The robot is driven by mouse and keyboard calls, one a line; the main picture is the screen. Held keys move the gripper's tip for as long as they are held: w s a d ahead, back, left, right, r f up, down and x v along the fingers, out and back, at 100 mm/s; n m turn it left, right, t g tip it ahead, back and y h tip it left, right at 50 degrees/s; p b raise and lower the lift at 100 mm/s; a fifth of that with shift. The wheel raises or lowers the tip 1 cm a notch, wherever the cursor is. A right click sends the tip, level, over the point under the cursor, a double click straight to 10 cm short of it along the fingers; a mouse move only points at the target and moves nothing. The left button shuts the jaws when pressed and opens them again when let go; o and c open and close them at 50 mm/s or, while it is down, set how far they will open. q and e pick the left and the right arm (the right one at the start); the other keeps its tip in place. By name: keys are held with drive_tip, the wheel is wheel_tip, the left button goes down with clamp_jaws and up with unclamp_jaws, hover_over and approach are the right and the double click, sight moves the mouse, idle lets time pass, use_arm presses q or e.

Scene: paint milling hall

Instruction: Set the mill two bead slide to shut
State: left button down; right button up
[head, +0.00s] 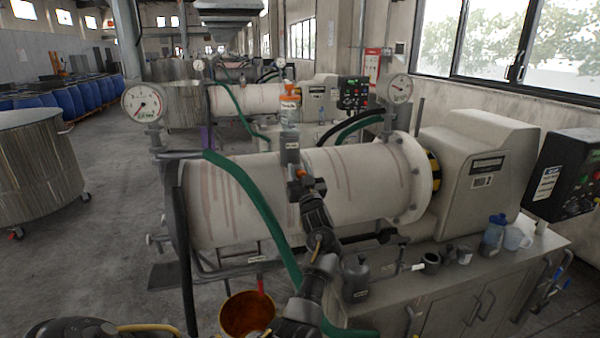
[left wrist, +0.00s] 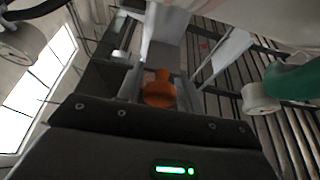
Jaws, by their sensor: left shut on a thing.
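The near mill is a long cream drum (head: 235,205) with rust-coloured streaks. On its top stands a grey feed fitting (head: 290,155) with a clear, orange-topped bead container (head: 289,108) above it. A small orange knob (head: 301,173) shows low on the fitting; I take it for the bead slide's handle. My left gripper (head: 302,182) reaches up to it from below. In the left wrist view the orange knob (left wrist: 158,90) sits between the gripper's two fingers, which are shut on it. The slide's plate is hidden, so I cannot tell its position. My right gripper is not in view.
A green hose (head: 257,205) crosses the drum left of my arm. Pressure gauges (head: 143,103) (head: 398,88) stand at both ends. A cabinet (head: 465,285) with bottles and cups is at right, and an orange-brown bucket (head: 247,315) below. A similar mill (head: 250,98) stands behind.

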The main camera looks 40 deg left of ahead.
sight(296, 166)
use_arm(q)
drive_tip(key=w+a+b, duration=0.2)
drive_tip(key=a, duration=0.1)
drive_tip(key=shift+w+a+f+b, duration=0.1)
drive_tip(key=shift+a+f+b, duration=0.05)
drive_tip(key=shift+b, duration=0.15)
drive_tip(key=shift+r, duration=0.3)
drive_tip(key=c, duration=1.4)
unclamp_jaws()
drive_tip(key=shift+o, duration=1.5)
drive_tip(key=shift+w+a+f, duration=0.15)
drive_tip(key=shift+f, duration=0.05)
drive_tip(key=b+v, duration=0.4)
drive_tip(key=v, duration=0.6)
drive_tip(key=shift+s+d+f, duration=0.15)
drive_tip(key=shift+s+d, duration=0.05)
drive_tip(key=shift+d, duration=0.1)
